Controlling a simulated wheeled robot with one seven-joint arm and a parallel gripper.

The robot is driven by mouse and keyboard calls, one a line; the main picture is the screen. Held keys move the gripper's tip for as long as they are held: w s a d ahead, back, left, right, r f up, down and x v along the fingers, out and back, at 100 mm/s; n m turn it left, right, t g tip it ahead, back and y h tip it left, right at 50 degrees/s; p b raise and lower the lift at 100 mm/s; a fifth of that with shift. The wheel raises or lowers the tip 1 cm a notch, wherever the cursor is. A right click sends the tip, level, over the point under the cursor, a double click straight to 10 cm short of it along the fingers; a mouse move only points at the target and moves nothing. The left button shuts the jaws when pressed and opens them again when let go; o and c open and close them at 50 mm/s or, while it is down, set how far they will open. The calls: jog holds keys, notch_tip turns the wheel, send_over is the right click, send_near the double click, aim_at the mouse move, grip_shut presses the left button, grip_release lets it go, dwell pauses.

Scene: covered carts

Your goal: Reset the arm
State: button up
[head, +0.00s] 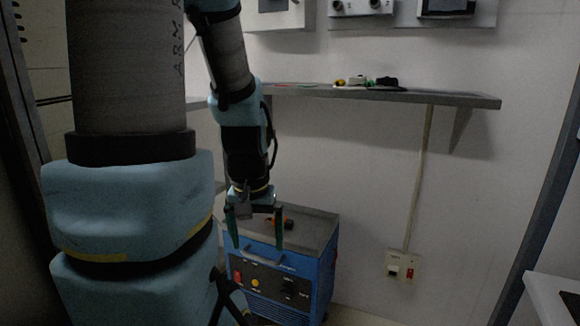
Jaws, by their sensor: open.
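My gripper (255,228) hangs fingers down at the end of my arm, in the middle of the head view. Its two dark green fingers are spread apart with nothing seen between them. It is in front of or above the near part of a blue cart-like machine (325,268); the exact gap cannot be told. A small orange and black object (286,223) lies on the machine's grey top, just right of the gripper and partly hidden by a finger.
A grey wall shelf (440,97) holds several small items (357,82). A wall socket with a red switch (402,266) is right of the machine. A white surface (550,295) stands at the lower right. Dark frames edge both sides. Open space lies right of the machine.

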notch_tip(320, 180, up, 29)
jog(key=p, duration=2.7)
jog(key=shift+r, duration=0.15)
